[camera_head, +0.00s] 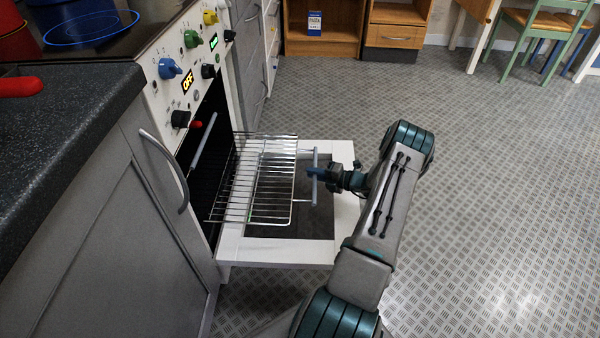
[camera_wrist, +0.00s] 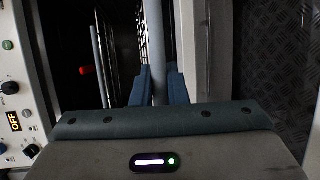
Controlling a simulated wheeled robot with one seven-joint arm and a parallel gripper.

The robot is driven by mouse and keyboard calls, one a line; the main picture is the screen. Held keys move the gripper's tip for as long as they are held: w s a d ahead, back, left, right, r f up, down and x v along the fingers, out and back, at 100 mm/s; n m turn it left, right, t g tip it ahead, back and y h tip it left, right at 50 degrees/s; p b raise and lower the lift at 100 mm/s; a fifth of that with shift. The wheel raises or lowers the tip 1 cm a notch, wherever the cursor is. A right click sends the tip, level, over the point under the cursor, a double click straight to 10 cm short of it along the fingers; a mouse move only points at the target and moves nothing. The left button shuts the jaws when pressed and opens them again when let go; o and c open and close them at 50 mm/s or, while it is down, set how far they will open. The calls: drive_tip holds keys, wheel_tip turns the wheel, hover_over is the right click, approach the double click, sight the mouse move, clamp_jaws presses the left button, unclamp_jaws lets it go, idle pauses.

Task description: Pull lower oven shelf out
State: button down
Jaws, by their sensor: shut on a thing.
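The lower oven shelf (camera_head: 262,185) is a wire rack. It sticks far out of the oven, above the open white oven door (camera_head: 345,215). A grey bar handle (camera_head: 315,190) is at its outer end. My gripper (camera_head: 314,173) is shut on this handle, coming from the right. In the wrist view the handle (camera_wrist: 157,40) runs between the two blue fingers of my gripper (camera_wrist: 158,88). Another grey bar handle (camera_head: 203,142) sits back at the oven opening and also shows in the wrist view (camera_wrist: 98,60). The back of the shelf is hidden in the dark oven.
The control panel (camera_head: 180,75) with coloured knobs is above the oven. A red knob (camera_head: 196,124) is near the rear handle. A grey cabinet (camera_head: 120,240) with a curved handle stands at the left. The patterned floor (camera_head: 500,180) on the right is clear.

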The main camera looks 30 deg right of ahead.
drive_tip(key=shift+s+d, duration=0.35)
drive_tip(key=shift+d, duration=0.1)
drive_tip(key=c, duration=1.4)
unclamp_jaws()
drive_tip(key=shift+c, duration=0.2)
drive_tip(key=p+v, duration=0.3)
drive_tip(key=v, duration=1)
drive_tip(key=shift+s+d, duration=0.25)
drive_tip(key=shift+s, duration=0.1)
drive_tip(key=shift+r, duration=0.1)
